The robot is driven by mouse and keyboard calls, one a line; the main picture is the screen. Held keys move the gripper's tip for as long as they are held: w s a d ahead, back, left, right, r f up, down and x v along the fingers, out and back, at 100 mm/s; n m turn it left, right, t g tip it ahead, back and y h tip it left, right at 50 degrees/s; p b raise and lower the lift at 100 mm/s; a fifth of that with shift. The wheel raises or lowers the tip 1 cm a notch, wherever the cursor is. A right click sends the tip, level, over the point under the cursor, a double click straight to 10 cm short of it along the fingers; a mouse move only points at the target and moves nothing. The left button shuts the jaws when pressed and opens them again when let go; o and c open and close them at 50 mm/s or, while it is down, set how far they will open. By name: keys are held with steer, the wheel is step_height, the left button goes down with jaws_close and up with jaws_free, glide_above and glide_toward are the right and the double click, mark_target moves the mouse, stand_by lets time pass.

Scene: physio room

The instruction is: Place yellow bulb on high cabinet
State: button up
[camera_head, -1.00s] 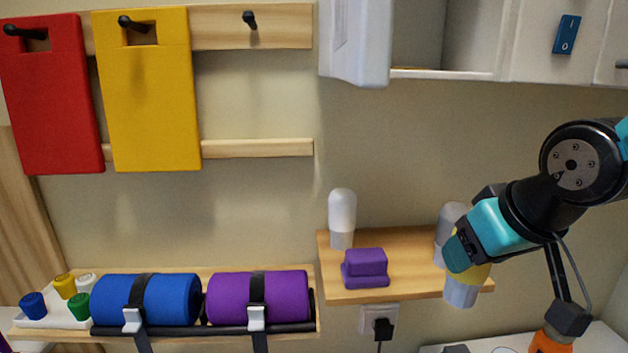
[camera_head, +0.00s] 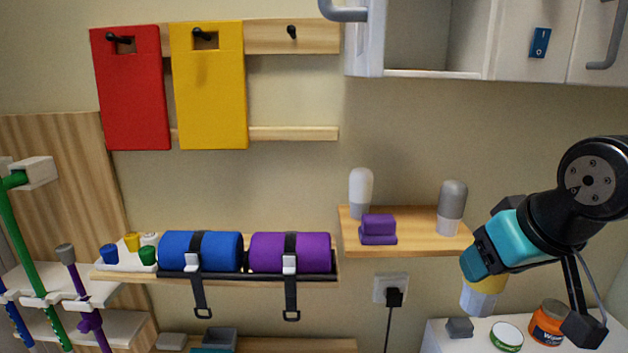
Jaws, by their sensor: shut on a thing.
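My gripper (camera_head: 482,268) is at the right, shut on the yellow bulb (camera_head: 484,292). The bulb hangs below the jaws with its pale base downward, and most of its yellow part is hidden by the gripper. The high cabinet (camera_head: 432,78) is on the wall at the upper right, above and to the left of my gripper. Its left compartment stands open, with the door (camera_head: 368,45) swung out at the left. The gripper and bulb are well below the cabinet.
A wooden shelf (camera_head: 415,240) holds a white bulb (camera_head: 361,190), a grey bulb (camera_head: 453,205) and a purple block (camera_head: 379,228). The wall under the cabinet is clear.

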steer(key=w+d+f+b, duration=0.1)
steer(key=d+f+b, duration=0.1)
steer(key=f, duration=1.2)
steer(key=w+d+f+m+b, duration=0.1)
steer(key=f+b, duration=0.4)
steer(key=f, duration=1)
steer(key=w+d+f+m+h+b, duration=0.1)
steer(key=w+d+f+b, duration=0.1)
steer(key=f, duration=1.2)
steer(key=shift+w+d+f+b, duration=0.15)
steer(key=shift+d+f+b, duration=0.05)
steer(key=shift+d+b, duration=0.8)
steer(key=shift+a, duration=0.1)
